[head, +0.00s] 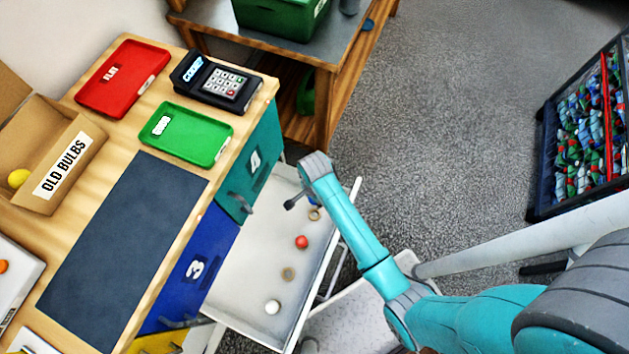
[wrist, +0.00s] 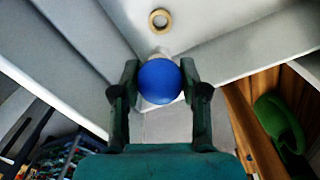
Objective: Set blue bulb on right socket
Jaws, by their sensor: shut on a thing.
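The blue bulb (wrist: 159,82) is between the two fingers of my gripper (wrist: 160,88) in the wrist view, its pale base pointing toward the white tray. In the head view only a sliver of blue (head: 313,202) shows beside my gripper (head: 294,203), at the tray's far end. One tan ring socket (wrist: 159,19) lies ahead of the bulb in the wrist view, apart from it. In the head view one ring socket (head: 314,214) is close to my gripper, and another ring socket (head: 288,274) lies between the red bulb (head: 302,242) and the white bulb (head: 273,307).
The white tray (head: 237,285) has raised walls and sits beside drawers 3 (head: 195,268) and 4 (head: 255,160). The desk holds a red tray (head: 122,78), a green tray (head: 186,133), a keypad (head: 222,82) and an OLD BULBS box (head: 62,165).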

